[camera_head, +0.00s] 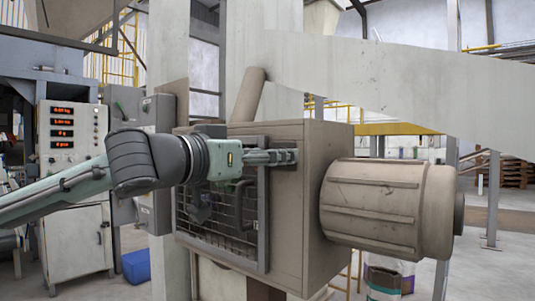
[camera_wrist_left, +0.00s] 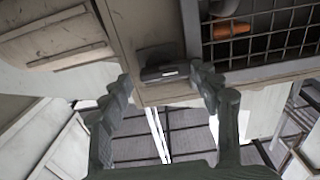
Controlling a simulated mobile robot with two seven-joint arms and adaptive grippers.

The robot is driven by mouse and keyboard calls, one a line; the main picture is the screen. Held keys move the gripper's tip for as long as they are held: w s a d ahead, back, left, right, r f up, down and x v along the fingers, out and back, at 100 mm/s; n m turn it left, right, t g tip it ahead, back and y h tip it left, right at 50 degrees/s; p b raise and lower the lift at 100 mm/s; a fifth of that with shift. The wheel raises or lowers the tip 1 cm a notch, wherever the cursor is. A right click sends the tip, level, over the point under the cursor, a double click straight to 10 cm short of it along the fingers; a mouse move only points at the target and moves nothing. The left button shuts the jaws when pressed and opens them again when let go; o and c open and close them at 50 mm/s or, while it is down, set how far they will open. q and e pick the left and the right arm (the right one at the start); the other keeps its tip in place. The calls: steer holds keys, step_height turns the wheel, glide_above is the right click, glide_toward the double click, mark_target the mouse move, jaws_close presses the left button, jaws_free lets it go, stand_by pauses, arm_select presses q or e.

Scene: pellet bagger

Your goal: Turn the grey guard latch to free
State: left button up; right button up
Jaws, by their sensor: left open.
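The guard is a dark wire-mesh door (camera_head: 222,222) in a frame on the front of a beige housing (camera_head: 300,215). My left gripper (camera_head: 287,157) reaches in from the left across the top of the guard, its fingers near the housing's upper front corner. The grey latch (camera_wrist_left: 163,72) shows in the left wrist view as a dark block with a small pale mark, on the beige surface beside the mesh. The open fingers (camera_wrist_left: 165,88) lie on either side of it, and nothing is visibly held. My right gripper is out of view.
A ribbed beige motor (camera_head: 388,208) juts from the housing's right side. A control cabinet with red displays (camera_head: 68,135) stands at the left. Orange material (camera_wrist_left: 232,32) lies behind the mesh.

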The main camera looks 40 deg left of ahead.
arm_select(q)
steer(key=c, duration=1.2)
steer(key=shift+o, duration=0.2)
